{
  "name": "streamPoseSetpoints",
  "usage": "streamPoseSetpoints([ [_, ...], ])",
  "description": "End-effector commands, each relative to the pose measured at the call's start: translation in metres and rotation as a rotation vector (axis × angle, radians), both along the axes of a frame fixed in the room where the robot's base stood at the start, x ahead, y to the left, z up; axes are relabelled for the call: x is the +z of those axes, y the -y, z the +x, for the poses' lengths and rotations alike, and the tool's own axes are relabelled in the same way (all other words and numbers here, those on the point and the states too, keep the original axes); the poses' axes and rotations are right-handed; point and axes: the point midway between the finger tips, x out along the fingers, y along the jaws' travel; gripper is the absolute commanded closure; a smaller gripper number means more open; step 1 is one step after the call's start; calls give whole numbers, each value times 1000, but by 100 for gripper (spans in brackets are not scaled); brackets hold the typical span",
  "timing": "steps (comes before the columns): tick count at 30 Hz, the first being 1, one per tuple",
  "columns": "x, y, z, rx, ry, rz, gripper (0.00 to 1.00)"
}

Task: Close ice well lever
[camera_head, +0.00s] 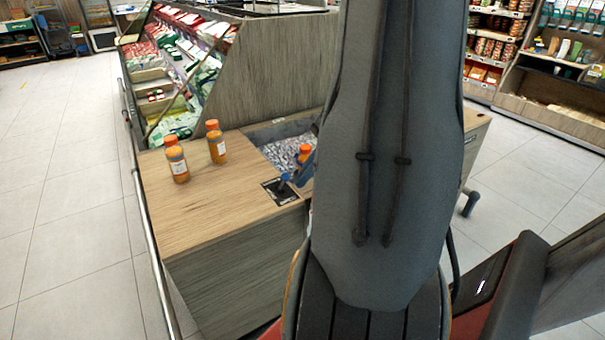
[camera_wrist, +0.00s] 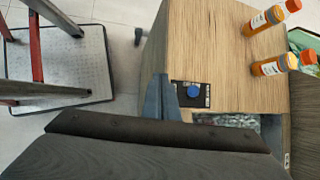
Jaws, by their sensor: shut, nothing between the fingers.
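The ice well lever (camera_head: 285,179) has a blue knob and stands on a small black plate (camera_head: 280,193) at the front edge of the ice well. In the wrist view the lever's blue knob (camera_wrist: 193,91) shows over the same plate (camera_wrist: 205,96). My gripper (camera_wrist: 161,80) is shut and empty, its blue-grey fingers just left of the knob in the wrist view. I cannot tell whether they touch it. In the head view my gripper (camera_head: 306,166) is just right of the lever, mostly hidden behind my arm. The ice well (camera_head: 283,150) is partly hidden.
Two orange juice bottles (camera_head: 176,160) (camera_head: 216,142) stand on the wooden counter (camera_head: 215,195), left of the lever. An orange-capped bottle (camera_head: 305,152) sits in the ice. A wood panel (camera_head: 255,70) rises behind the well. Open tiled floor (camera_head: 75,220) lies left.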

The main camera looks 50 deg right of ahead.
Motion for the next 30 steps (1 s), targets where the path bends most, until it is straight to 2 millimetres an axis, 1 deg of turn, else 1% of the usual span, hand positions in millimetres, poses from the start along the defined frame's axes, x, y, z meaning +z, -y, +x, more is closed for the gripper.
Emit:
streamPoseSetpoints([
  [1, 0, 22, -8, -99, 11, 50, 100],
  [3, 3, 48, -16, -214, 34, 113, 100],
  [6, 7, 78, -27, -347, 68, 186, 100],
  [9, 10, 99, -37, -436, 96, 237, 100],
  [11, 11, 108, -41, -468, 109, 254, 100],
  [15, 13, 115, -44, -500, 121, 273, 100],
  [24, 13, 115, -44, -499, 121, 273, 100],
  [26, 12, 114, -42, -498, 121, 273, 100],
  [30, 4, 107, -33, -496, 120, 275, 100],
])
